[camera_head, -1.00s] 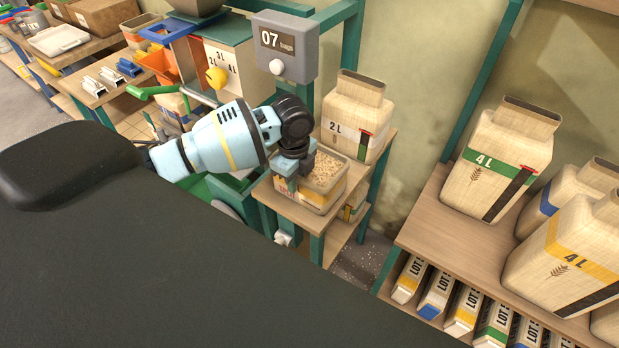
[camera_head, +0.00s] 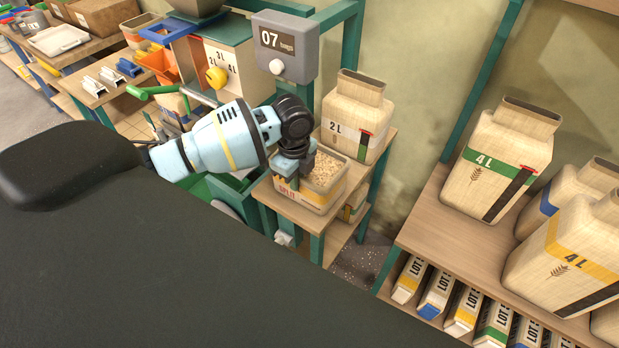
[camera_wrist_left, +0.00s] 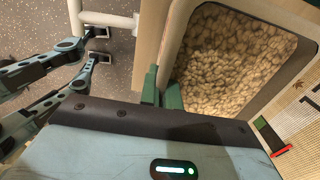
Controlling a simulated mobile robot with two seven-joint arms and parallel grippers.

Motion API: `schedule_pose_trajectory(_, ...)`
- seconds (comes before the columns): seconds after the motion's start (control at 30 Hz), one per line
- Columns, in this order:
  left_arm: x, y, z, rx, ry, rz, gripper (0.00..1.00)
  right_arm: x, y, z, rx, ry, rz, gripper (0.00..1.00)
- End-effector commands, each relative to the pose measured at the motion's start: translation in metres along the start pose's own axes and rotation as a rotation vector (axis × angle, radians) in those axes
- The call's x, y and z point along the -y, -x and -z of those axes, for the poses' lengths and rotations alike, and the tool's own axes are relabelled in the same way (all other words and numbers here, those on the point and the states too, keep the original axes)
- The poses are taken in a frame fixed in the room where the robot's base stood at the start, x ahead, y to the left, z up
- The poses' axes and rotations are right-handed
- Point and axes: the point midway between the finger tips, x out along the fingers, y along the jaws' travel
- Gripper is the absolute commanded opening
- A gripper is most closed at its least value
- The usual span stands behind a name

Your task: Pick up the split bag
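The split bag (camera_head: 322,200) is an open-topped beige bag full of pale pellets, with a red "SPLIT" label and a yellow band. It stands on a small wooden shelf. My left gripper (camera_head: 297,166) is at its left rim. In the left wrist view, the green fingertips (camera_wrist_left: 162,93) of this gripper lie close together on either side of the bag's rim (camera_wrist_left: 182,40), shut on it. My right gripper (camera_wrist_left: 99,45) seems to show at the left of the left wrist view, its two fingers apart and empty near a white bar.
A 2 L bag (camera_head: 352,115) stands just behind the split bag. A display box reading 07 (camera_head: 285,45) hangs above. A wooden shelf (camera_head: 440,225) with 4 L bags stands to the right. A green bin (camera_head: 203,190) is left of the small shelf.

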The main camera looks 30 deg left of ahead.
Motion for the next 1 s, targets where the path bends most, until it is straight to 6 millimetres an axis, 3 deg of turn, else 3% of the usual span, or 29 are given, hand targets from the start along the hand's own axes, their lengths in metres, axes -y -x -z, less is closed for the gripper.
schedule_pose_trajectory(0.77,0.003,0.005,0.000,-0.001,0.001,0.011,0.00,0.000,0.000,0.001,-0.001,0.001,0.000,0.36)
schedule_pose_trajectory(1.0,0.003,0.018,0.000,-0.001,0.001,0.014,0.00,0.000,0.000,0.001,-0.002,0.002,0.000,0.36)
